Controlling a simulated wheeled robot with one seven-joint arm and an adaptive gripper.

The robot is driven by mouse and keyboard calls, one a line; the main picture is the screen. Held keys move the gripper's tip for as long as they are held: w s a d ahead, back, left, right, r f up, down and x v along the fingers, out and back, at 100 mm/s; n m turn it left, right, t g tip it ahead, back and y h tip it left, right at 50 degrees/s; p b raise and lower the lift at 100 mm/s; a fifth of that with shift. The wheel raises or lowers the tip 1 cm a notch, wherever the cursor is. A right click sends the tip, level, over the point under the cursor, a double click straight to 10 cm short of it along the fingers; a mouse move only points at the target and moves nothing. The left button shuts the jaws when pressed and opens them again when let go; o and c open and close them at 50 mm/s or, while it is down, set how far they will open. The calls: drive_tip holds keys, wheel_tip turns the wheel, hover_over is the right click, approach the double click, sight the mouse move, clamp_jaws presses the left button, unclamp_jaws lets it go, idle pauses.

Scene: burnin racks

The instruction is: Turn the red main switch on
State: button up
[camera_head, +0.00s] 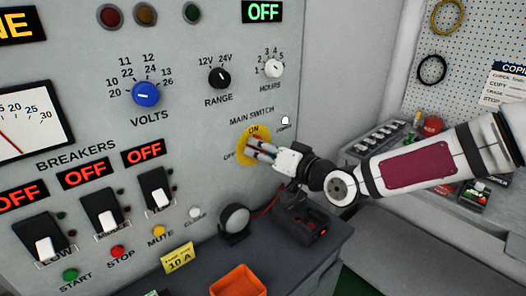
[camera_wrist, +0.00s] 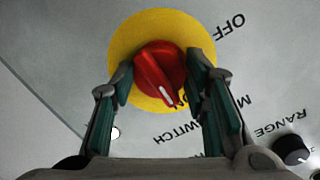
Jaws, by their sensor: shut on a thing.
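The red main switch (camera_wrist: 158,72) is a round knob with a raised grip and a white pointer mark, on a yellow disc (camera_wrist: 122,42). In the head view the yellow disc (camera_head: 243,150) shows on the grey panel under the words MAIN SWITCH, with ON above it and OFF at its left. My gripper (camera_head: 262,149) is at the disc and hides most of the knob. In the wrist view my gripper's fingers (camera_wrist: 160,76) are shut on the knob from both sides. The white mark points down in the wrist view, toward the partly hidden ON label.
A green OFF display (camera_head: 264,11) is at the panel's top. A blue VOLTS knob (camera_head: 146,94), a black RANGE knob (camera_head: 220,78) and a white HOURS knob (camera_head: 274,68) stick out. Breakers reading OFF line the left. An orange bin (camera_head: 237,281) stands on the ledge below.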

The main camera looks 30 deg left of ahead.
idle(0.3)
drive_tip(key=o, duration=1.1)
drive_tip(key=shift+o, duration=0.2)
drive_tip(key=shift+d, duration=0.15)
drive_tip(key=v, duration=1.1)
drive_tip(key=shift+s+d, duration=0.2)
drive_tip(key=shift+d, duration=0.1)
